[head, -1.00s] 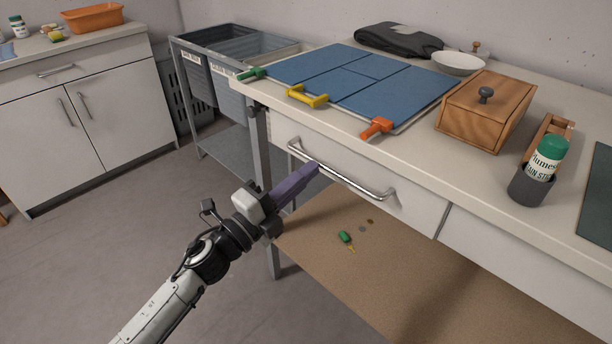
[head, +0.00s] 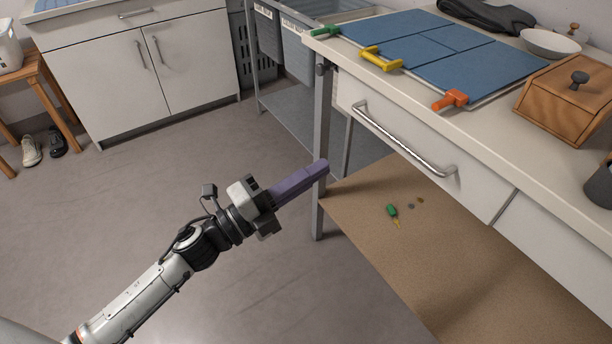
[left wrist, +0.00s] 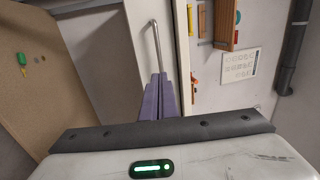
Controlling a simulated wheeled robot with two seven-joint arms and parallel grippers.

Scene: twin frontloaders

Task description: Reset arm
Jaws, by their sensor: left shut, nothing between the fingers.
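My left gripper (head: 322,168) is in the middle of the head view, with its purple fingers shut and nothing between them. It points toward the table's front leg, apart from the drawer handle (head: 405,140), which lies to its right. The drawer (head: 480,190) looks shut. In the left wrist view the purple fingers (left wrist: 160,82) are together, and the metal handle (left wrist: 156,42) shows beyond their tips. My right gripper is not in view.
The table (head: 480,112) carries blue panels, green, yellow and orange clamps, a wooden box (head: 568,100) and a white bowl (head: 551,42).

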